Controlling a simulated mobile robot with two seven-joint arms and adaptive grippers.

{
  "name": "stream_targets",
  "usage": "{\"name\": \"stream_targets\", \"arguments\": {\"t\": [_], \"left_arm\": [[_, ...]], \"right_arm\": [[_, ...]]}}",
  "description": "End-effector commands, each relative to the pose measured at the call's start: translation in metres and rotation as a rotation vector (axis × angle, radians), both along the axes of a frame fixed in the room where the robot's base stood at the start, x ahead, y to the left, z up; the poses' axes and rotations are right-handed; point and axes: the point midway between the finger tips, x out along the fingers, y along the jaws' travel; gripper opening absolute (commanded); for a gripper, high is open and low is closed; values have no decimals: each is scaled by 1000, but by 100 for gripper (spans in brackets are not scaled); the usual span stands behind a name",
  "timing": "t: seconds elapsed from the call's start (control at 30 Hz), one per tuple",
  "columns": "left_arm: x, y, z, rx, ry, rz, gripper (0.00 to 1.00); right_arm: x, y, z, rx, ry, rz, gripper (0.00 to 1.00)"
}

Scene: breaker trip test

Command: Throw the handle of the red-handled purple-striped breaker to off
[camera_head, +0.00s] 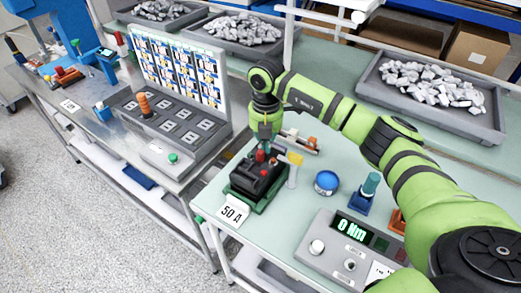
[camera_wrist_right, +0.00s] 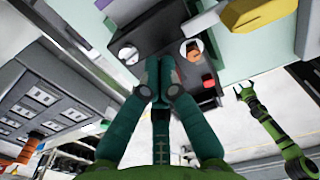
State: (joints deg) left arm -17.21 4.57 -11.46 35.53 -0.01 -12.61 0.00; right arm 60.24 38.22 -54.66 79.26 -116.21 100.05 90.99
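In the right wrist view the teal fingers of the right gripper (camera_wrist_right: 159,92) are together at the black breaker body (camera_wrist_right: 145,22).
A yellow-topped post (camera_head: 294,165) stands close right of the breaker. A "50 A" card (camera_head: 231,212) lies in front. A blue round container (camera_head: 326,182) and a meter reading "0 Nm" (camera_head: 350,240) are farther right. A panel with a sloped console (camera_head: 170,125) stands left.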

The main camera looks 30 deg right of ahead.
Motion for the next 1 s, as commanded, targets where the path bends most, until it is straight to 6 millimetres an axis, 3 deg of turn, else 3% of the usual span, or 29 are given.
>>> {"name": "stream_targets", "arguments": {"t": [0.5, 1.0], "left_arm": [[0, 0, 6, 0, -1, 0, 100], [1, 0, 2, 0, -1, 0, 100]], "right_arm": [[-10, 16, -3, 1, 3, 3, 0], [-6, 10, -3, 0, 0, -1, 0]]}}
